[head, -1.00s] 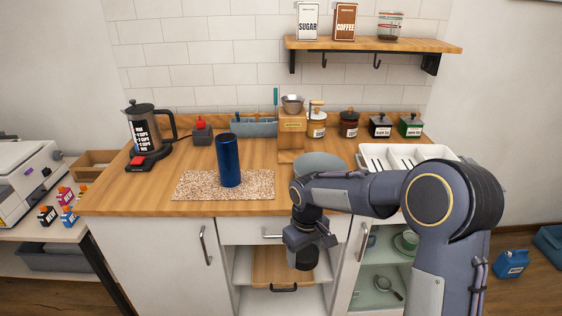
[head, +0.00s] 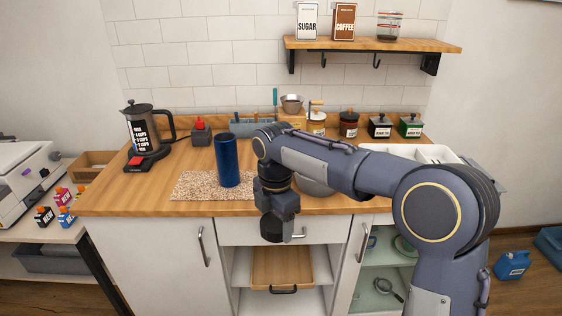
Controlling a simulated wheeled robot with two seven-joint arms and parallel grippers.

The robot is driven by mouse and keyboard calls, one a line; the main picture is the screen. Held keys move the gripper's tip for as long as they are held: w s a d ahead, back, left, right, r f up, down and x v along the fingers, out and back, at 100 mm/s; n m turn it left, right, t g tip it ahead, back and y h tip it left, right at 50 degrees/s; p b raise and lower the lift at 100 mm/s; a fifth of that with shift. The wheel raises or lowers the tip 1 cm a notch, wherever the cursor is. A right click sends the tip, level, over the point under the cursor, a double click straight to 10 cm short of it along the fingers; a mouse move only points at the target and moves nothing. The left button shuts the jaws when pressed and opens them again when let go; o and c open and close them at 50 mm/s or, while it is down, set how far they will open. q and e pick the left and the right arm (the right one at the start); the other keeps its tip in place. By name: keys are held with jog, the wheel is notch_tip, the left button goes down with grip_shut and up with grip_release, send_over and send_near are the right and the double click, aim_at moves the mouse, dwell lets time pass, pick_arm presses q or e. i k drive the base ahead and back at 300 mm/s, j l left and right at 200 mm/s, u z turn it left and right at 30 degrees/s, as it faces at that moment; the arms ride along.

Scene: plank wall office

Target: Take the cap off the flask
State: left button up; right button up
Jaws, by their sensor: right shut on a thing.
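The blue flask (head: 227,162) stands upright on a speckled mat (head: 194,186) on the wooden counter. Its top end is level and looks like an open rim, with no cap seen on it. My right gripper (head: 274,220) is in front of the counter's front edge, to the right of the flask and lower than it, apart from it. It is shut on a dark round piece (head: 271,236) that looks like the cap; the fingers hide part of it. My left gripper is out of view.
A French press (head: 144,132) stands at the counter's left, with a small red-topped box (head: 201,132) beside it. Jars (head: 348,124) line the back right. My right arm partly hides a bowl (head: 316,188).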

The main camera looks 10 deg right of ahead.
aim_at(227, 156)
jog(key=i, duration=1.5)
